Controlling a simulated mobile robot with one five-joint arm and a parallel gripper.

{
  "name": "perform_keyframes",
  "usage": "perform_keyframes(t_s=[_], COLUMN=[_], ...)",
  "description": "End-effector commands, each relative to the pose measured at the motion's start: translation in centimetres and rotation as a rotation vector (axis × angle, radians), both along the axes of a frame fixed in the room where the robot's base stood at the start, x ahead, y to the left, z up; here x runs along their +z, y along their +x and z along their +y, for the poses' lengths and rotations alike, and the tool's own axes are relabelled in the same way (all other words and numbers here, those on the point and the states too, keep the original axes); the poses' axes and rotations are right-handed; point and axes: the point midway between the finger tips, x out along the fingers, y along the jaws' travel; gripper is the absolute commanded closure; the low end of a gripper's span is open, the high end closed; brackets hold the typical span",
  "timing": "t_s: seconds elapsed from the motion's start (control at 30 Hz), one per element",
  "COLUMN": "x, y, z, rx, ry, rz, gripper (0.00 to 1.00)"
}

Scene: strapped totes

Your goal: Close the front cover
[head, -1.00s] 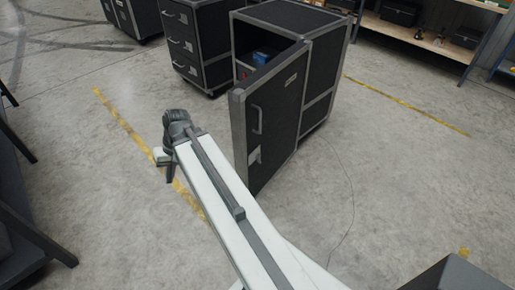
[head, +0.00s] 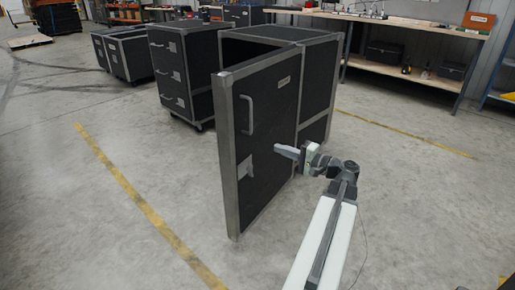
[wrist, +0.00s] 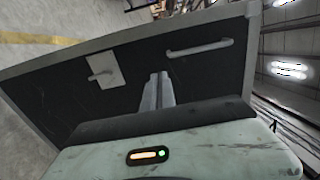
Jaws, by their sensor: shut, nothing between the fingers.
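The front cover (head: 258,125) is the black, metal-edged door of a black case (head: 320,75). It stands swung open, its free edge toward the left and nearer to me. In the wrist view the cover (wrist: 215,85) shows its bar handle (wrist: 200,47) and a pale latch plate (wrist: 103,70). My gripper (head: 277,149) is shut and empty, pointing left at the cover's outer face, below the handle. It shows between latch and handle in the wrist view (wrist: 158,77). I cannot tell whether it touches. The case's inside is mostly hidden by the cover.
A black drawer case (head: 178,75) on casters stands left of the case, with other cases (head: 125,52) beyond. A wooden workbench (head: 410,78) is at the back right. Open concrete floor with yellow lines (head: 150,215) lies in front and to the left.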

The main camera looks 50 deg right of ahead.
Motion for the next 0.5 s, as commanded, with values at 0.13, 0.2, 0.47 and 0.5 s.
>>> perform_keyframes(t_s=[0.13, 0.2, 0.47, 0.5], x=[0.0, 0.0, 0.0, 0.0], y=[2.4, 3.9, 9.6, 10.4], z=[0.3, 0.5, 1.1, 1.1], rx=[0.005, 0.006, 0.007, 0.006], ry=[0.0, 0.0, 0.0, 0.0], rz=[0.001, 0.002, 0.002, 0.002], gripper=[1.0, 1.0, 1.0, 1.0])
